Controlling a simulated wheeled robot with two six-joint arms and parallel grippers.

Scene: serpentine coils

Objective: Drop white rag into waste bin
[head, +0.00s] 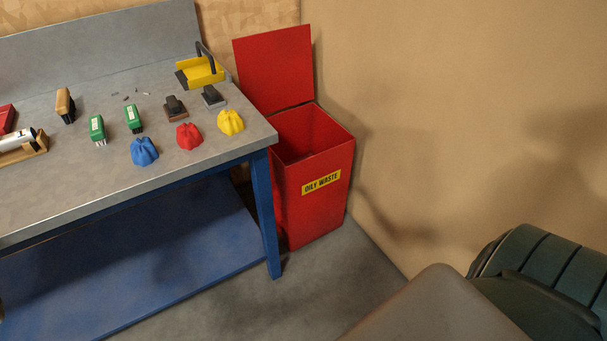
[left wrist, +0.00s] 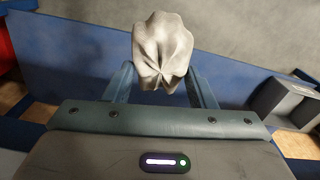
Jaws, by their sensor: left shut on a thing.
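The white rag (left wrist: 162,42) is a crumpled bunch held between the fingertips of my left gripper (left wrist: 162,82) in the left wrist view. That gripper is shut on it, and neither shows in the head view. The waste bin (head: 318,212) is a red box with a yellow "OILY WASTE" label, standing on the floor at the right end of the workbench in the head view. Its lid (head: 274,68) is raised against the wall and its top is open. The bottom of the bin is in shadow. My right gripper is not in view.
The grey workbench (head: 60,195) carries blue (head: 144,151), red (head: 188,136) and yellow (head: 230,121) rags near its front edge. A blue lower shelf (head: 150,270) runs underneath. Floor in front of the bin is clear.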

